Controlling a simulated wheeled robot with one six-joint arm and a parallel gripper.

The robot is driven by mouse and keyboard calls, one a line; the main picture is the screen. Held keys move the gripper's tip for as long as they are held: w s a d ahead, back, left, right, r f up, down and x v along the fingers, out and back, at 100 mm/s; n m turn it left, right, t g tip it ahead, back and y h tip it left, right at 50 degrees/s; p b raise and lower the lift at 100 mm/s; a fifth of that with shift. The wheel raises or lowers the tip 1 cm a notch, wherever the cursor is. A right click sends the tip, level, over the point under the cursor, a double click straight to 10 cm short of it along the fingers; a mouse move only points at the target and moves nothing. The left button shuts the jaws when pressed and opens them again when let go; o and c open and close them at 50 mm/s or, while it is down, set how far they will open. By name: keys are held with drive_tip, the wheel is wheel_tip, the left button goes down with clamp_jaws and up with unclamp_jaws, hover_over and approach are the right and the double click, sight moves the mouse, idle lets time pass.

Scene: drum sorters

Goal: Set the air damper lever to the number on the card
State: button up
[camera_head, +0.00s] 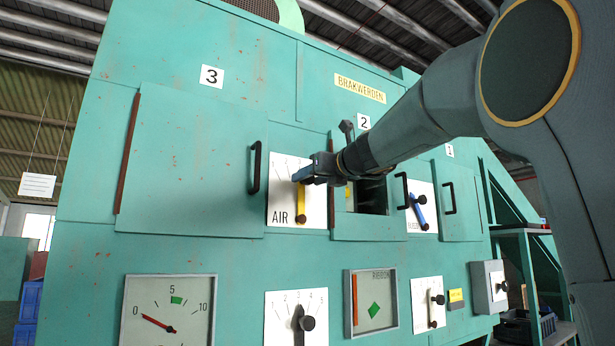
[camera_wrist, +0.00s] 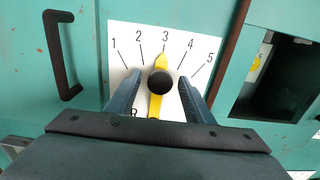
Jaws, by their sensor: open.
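The AIR plate (camera_head: 283,190) is a white dial on the green machine, and it also shows in the wrist view (camera_wrist: 118,40) with numbers 1 to 5. Its yellow lever (camera_wrist: 161,62) has a black knob (camera_wrist: 159,82) and points up at 3. In the head view the lever (camera_head: 301,203) is partly hidden by my gripper (camera_head: 310,174). In the wrist view my gripper (camera_wrist: 160,84) is open, with one finger on each side of the knob. Whether a finger touches it cannot be told. A white card (camera_head: 37,184) hangs at far left; its writing is too small to read.
A door handle (camera_head: 255,167) stands out left of the AIR plate. An opening (camera_head: 372,195) lies to its right, then a blue lever (camera_head: 418,212) on another plate. Below are a gauge (camera_head: 170,312) and a black-knobbed dial (camera_head: 297,318).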

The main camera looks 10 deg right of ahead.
drive_tip(key=shift+x, duration=0.8)
clamp_jaws()
drive_tip(key=shift+s+a+f+n+b, duration=0.2)
drive_tip(key=shift+a+n+b, duration=0.2)
drive_tip(key=shift+a+n, duration=0.35)
drive_tip(key=shift+s+a+f+n+b, duration=0.1)
drive_tip(key=shift+s+a+n+b, duration=0.2)
drive_tip(key=shift+a+n, duration=0.4)
unclamp_jaws()
drive_tip(key=shift+w+d, duration=0.1)
drive_tip(key=b+v, duration=0.2)
drive_tip(key=v, duration=0.6)
